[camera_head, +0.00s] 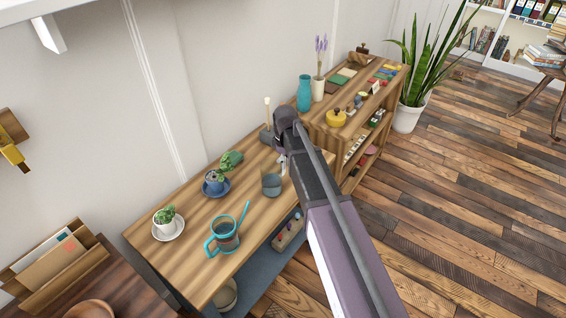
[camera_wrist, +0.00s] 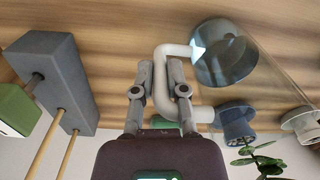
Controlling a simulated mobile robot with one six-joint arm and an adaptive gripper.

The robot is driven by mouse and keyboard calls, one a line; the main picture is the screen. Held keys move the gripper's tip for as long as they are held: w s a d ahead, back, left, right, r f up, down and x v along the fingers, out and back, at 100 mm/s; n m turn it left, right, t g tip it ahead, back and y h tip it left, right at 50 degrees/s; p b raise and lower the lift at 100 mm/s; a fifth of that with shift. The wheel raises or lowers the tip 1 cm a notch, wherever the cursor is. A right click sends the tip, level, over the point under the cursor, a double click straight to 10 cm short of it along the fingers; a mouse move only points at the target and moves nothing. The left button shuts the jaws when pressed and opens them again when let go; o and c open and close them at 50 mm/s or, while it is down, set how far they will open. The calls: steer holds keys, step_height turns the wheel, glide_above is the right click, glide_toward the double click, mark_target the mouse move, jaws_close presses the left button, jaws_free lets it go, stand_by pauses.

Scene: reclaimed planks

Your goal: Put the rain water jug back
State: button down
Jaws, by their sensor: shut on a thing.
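The jug (camera_head: 271,186) is a clear, blue-grey vessel at the right part of the wooden table. In the wrist view the see-through jug (camera_wrist: 226,62) is at the upper right, with a pale C-shaped handle on its left side. My gripper (camera_wrist: 160,75) is shut on this handle, its fingers on either side of it. In the head view my gripper (camera_head: 282,155) is beside the jug, partly hidden by my arm. I cannot tell whether the jug's base touches the table.
Two potted plants on saucers, one blue (camera_head: 216,188) and one white (camera_head: 168,226), stand to the left. A grey block (camera_wrist: 55,80) holding sticks is close to my gripper. A fuller shelf (camera_head: 345,115) adjoins behind.

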steer(key=c, duration=0.7)
jaws_free()
steer(key=shift+r, duration=0.1)
step_height(320, 180, up, 12)
steer(key=p, duration=1.2)
steer(key=shift+w+d, duration=0.1)
steer(key=s+d+m, duration=0.4)
steer(key=s, duration=0.2)
steer(key=s+d+m, duration=0.4)
steer(key=s+d, duration=0.1)
steer(key=s, duration=0.2)
steer(key=s+d+m, duration=0.4)
steer(key=s+d, duration=0.1)
steer(key=s, duration=0.1)
steer(key=shift+s+d+m, duration=0.1)
steer(key=shift+s+m, duration=0.15)
steer(key=shift+m, duration=0.05)
